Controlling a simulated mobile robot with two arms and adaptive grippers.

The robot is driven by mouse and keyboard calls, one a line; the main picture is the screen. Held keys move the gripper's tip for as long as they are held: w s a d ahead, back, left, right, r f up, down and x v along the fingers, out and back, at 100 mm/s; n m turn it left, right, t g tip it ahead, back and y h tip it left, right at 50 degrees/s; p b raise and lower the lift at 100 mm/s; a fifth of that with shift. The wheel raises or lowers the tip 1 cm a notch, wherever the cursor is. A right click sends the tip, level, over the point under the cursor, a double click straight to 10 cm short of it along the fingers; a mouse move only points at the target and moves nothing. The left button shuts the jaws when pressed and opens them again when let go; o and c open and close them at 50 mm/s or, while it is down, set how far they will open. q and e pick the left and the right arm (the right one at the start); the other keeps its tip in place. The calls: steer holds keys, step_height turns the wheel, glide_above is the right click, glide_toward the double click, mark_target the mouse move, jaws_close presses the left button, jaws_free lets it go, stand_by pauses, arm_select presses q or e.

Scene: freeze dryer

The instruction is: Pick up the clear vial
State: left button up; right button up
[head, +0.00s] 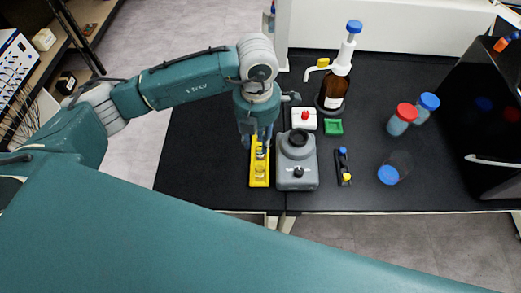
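Clear vials (260,171) stand in a yellow rack (260,182) on the black bench, left of the grey mixer. My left gripper (260,143) points down over the far part of the rack, close to a vial there. Its fingers are small in the view and partly hide the rack. I cannot tell whether they touch or hold a vial. My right gripper is not in view.
A grey mixer (297,173) stands just right of the rack. A brown bottle with a dispenser (332,93), a green block (333,127), a small holder (343,167), red-capped (397,125) and blue-capped jars (426,108) and a black machine (490,130) are further right. The bench's left side is clear.

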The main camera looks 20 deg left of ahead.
mark_target(260, 148)
arm_select(q)
steer(key=f, duration=0.2)
steer(key=f+p, duration=0.1)
steer(key=f, duration=0.1)
steer(key=w+f+p, duration=0.1)
steer(key=f, duration=0.1)
steer(key=shift+d, duration=0.2)
steer(key=shift+f, duration=0.35)
steer(key=shift+w+f, duration=0.15)
steer(key=shift+f, duration=0.05)
steer(key=c, duration=0.7)
